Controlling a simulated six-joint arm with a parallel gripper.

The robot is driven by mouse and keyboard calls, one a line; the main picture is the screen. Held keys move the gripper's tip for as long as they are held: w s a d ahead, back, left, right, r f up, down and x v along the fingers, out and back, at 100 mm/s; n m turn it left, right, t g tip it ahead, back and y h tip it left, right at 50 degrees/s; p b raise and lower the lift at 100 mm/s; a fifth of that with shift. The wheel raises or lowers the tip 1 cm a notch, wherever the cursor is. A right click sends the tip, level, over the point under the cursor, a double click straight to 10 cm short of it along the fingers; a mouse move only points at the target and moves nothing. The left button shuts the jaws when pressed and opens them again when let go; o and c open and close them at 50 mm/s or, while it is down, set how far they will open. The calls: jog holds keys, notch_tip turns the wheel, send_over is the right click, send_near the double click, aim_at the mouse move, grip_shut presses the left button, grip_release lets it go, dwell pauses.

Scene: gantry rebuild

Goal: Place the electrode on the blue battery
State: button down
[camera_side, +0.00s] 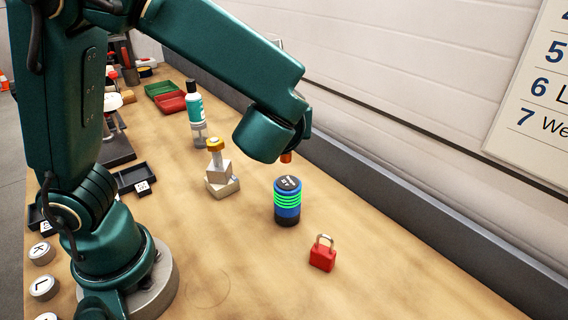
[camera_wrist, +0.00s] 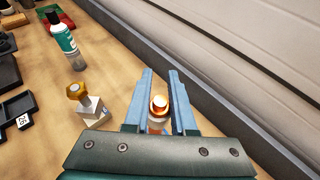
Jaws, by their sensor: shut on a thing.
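The blue battery (camera_side: 288,213) stands upright on the bench in the side view, with a dark top, a dark base and glowing green rings around its body. My gripper (camera_wrist: 160,88) is shut on the copper electrode (camera_wrist: 158,105), which sits between its two blue-grey fingers in the wrist view. The copper end of the electrode (camera_side: 286,157) shows below my wrist in the side view, a little above the battery's top with a gap between them. The fingers are mostly hidden by my wrist there. The battery cannot be made out in the wrist view.
A red padlock (camera_side: 322,256) lies right of the battery. A stack of pale blocks with a gold-topped piece (camera_side: 219,170) stands to its left. A teal-and-white bottle (camera_side: 194,105) and red tray (camera_side: 170,104) are further back. The wall's grey ledge (camera_side: 400,200) runs behind; the right bench is clear.

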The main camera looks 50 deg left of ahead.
jog(key=shift+w+d+f, duration=0.1)
jog(key=shift+d+f, duration=0.05)
jog(key=shift+f, duration=1.95)
jog(key=shift+f, duration=0.15)
jog(key=c, duration=0.7)
grip_release()
jog(key=shift+c, duration=0.2)
